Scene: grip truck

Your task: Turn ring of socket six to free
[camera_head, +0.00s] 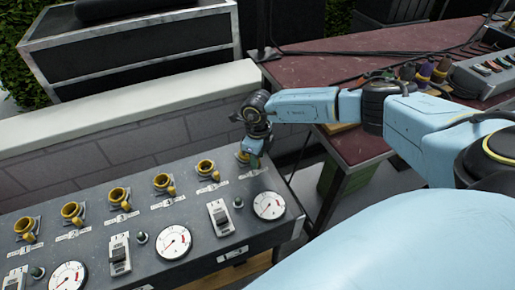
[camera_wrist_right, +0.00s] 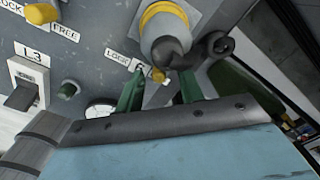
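Socket six (camera_head: 242,156) is at the right end of the panel's row, mostly hidden by my right gripper (camera_head: 253,160). In the right wrist view, its yellow ring (camera_wrist_right: 163,14) sits around a grey socket body with a black part in front. A small yellow tab (camera_wrist_right: 158,75) shows below the socket, beside a partly covered label (camera_wrist_right: 120,57) reading LOCK. My right gripper also shows in the right wrist view (camera_wrist_right: 160,88). Its two green fingers are apart, one on each side of the tab; contact cannot be told. My left gripper is not in view.
The grey panel (camera_head: 190,218) carries several other yellow-ringed sockets (camera_head: 163,182), dials (camera_head: 269,205) and switches (camera_head: 220,216). A low white-topped wall (camera_head: 130,105) stands behind it. A dark red table (camera_head: 370,50) with cables and a power strip lies at the back right.

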